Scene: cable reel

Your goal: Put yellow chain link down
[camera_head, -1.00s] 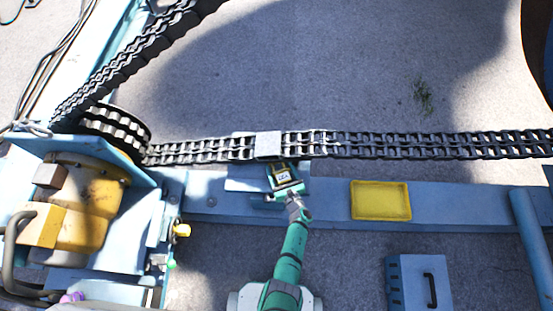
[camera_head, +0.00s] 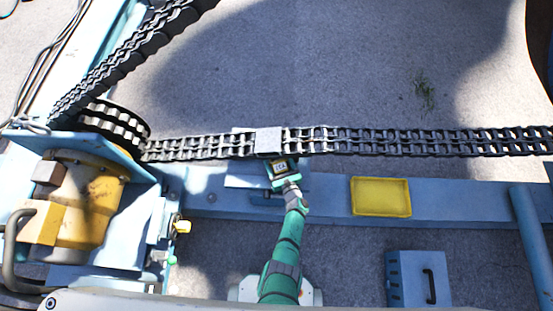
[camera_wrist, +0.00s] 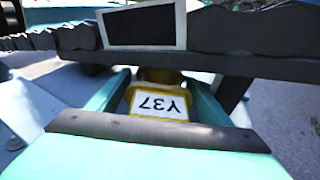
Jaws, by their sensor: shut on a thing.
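The yellow chain link (camera_wrist: 160,103) is between the two teal fingers of my gripper (camera_wrist: 155,90) in the wrist view. In the head view my gripper (camera_head: 282,170) is at the near edge of the long black chain (camera_head: 400,140), just below a pale block (camera_head: 269,141) on that chain. Only the link's small label area shows there. In the wrist view the dark chain (camera_wrist: 240,45) runs across just beyond the link. I cannot tell whether the link touches it.
A yellow tray (camera_head: 381,197) lies on the blue beam (camera_head: 455,205) to the right of my gripper. A blue box with a handle (camera_head: 418,279) stands at the lower right. A yellow motor (camera_head: 85,195) and a sprocket (camera_head: 115,125) stand at the left. Bare beam lies between gripper and tray.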

